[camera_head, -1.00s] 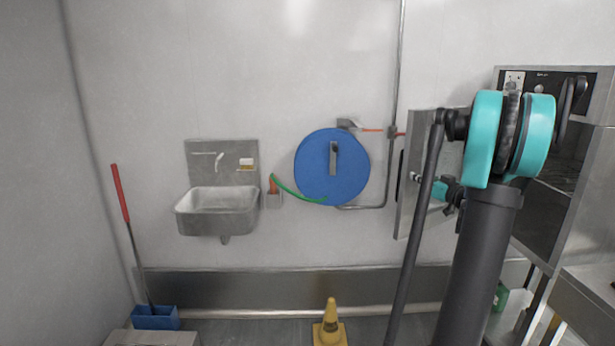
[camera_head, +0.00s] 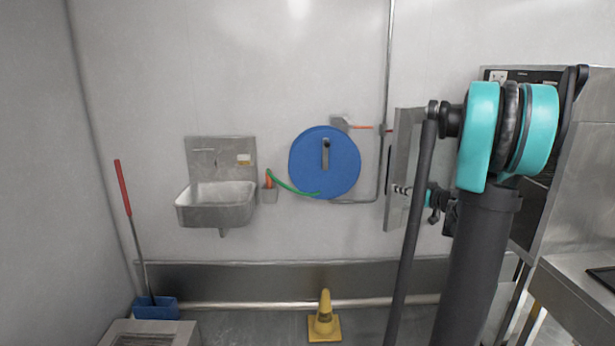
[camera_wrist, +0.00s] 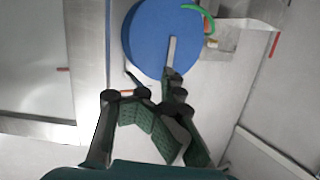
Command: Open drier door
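The drier (camera_head: 570,150) is the tall steel cabinet at the right in the head view. Its door (camera_head: 405,165) stands swung open, nearly edge-on, left of the cabinet. A small fitting (camera_head: 402,190) shows on the door's face. My gripper (camera_head: 433,212) is close to the door's face, partly hidden behind my arm. In the wrist view, my gripper (camera_wrist: 152,100) shows dark fingers with green pads, spread apart, with nothing clear between them. A pale steel-edged panel (camera_wrist: 30,70), probably the door, is at the left there. Contact with the door cannot be told.
A blue hose reel (camera_head: 340,165) hangs on the wall left of the door. A steel sink (camera_head: 217,200) is further left. A yellow cone (camera_head: 324,318) stands on the floor. A steel table (camera_head: 585,300) is at the lower right.

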